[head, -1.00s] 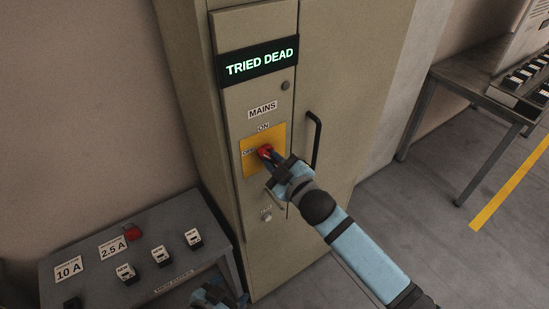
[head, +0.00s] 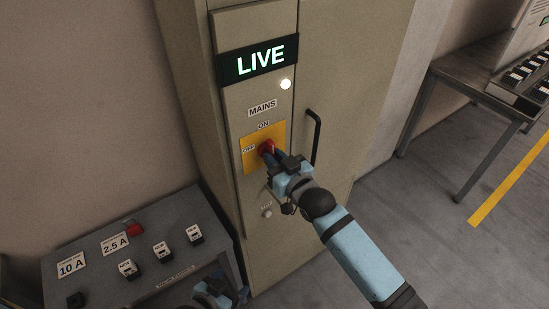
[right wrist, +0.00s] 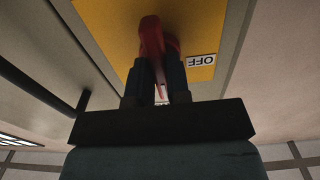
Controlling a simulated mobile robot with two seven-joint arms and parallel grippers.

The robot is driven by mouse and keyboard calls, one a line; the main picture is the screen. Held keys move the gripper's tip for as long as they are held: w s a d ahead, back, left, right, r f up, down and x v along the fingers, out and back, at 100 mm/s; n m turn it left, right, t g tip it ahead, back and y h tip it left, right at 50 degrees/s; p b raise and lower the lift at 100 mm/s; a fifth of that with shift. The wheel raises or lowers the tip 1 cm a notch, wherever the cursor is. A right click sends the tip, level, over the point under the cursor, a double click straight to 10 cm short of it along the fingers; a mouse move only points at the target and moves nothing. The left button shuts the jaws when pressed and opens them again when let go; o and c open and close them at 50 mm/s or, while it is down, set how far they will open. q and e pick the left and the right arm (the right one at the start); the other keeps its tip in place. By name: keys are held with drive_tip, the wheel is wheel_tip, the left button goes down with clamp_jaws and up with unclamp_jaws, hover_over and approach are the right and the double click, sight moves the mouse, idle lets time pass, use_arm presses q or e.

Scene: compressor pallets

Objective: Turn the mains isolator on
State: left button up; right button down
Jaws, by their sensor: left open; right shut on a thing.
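The mains isolator is a red rotary handle (head: 267,147) on a yellow plate (head: 249,157) marked ON at the top and OFF at the left, on the cabinet front. My right gripper (head: 271,153) is shut on the red handle. In the right wrist view the red handle (right wrist: 151,45) sits between the two dark fingers of the right gripper (right wrist: 158,75). The display (head: 259,60) above reads LIVE and the round lamp (head: 285,84) under it is lit white. My left gripper (head: 217,293) is low at the bottom edge, open, partly cut off, away from the isolator.
The cabinet's black door handle (head: 314,140) is just right of the right gripper. A grey bench (head: 95,246) at lower left carries several small NEW-marked parts, a red part (head: 134,230) and cards reading 10 A and 2.5 A. A table (head: 470,85) stands at the right.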

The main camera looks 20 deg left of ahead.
idle(0.4)
drive_tip(key=c, duration=1.1)
unclamp_jaws()
drive_tip(key=b+v, duration=0.3)
drive_tip(key=v, duration=1)
drive_tip(key=shift+s+d, duration=0.25)
drive_tip(key=shift+d, duration=0.05)
